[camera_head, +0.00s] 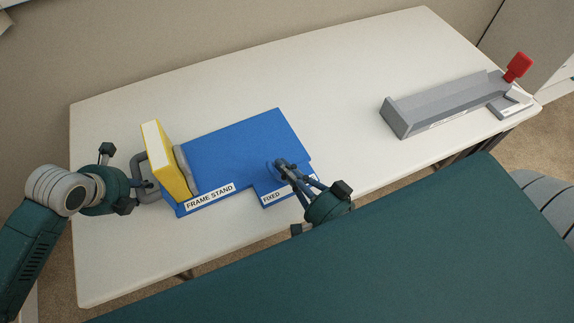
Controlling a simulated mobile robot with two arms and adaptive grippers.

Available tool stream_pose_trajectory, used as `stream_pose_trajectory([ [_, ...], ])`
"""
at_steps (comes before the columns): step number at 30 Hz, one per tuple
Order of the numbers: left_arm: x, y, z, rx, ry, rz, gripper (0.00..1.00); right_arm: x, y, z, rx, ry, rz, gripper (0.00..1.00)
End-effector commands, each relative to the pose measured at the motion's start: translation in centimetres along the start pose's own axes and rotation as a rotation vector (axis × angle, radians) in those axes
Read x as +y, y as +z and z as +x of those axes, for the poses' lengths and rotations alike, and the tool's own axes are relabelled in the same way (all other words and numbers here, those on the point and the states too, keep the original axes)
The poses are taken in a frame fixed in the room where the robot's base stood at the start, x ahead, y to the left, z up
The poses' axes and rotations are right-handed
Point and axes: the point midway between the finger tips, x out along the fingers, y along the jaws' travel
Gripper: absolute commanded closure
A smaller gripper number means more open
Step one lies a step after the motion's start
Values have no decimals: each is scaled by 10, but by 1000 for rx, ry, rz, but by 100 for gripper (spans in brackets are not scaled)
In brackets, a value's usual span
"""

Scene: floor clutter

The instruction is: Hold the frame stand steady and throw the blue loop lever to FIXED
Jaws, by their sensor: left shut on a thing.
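The blue frame stand (238,145) lies on the white table, with a "FRAME STAND" label (209,196) on its front edge. A yellow block (168,160) stands upright at its left end, beside a grey piece. My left gripper (148,186) is shut on the grey loop handle (141,165) left of the yellow block. My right gripper (284,168) is at the stand's front right, over the small lever area. The blue loop lever is mostly hidden by its fingers, so its position is unclear. A "FIXED" label (272,196) shows left of these fingers.
A grey trough-like fixture (440,106) with a red paddle-shaped piece (517,66) stands at the table's right end. The white table (345,90) is clear between it and the stand. A wall runs behind the table.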

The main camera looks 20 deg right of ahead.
Motion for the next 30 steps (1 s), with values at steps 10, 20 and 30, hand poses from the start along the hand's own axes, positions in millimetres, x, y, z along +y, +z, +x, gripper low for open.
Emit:
stream_pose_trajectory([
  [10,-3,-11,5,23,-5,2,100,0,3,0,-4,-1,4,100],
  [20,-2,-11,5,23,-3,1,100,0,-29,-9,-4,-1,-3,100],
  [30,-1,-11,5,24,-1,2,100,0,-37,-77,-3,3,3,100],
])
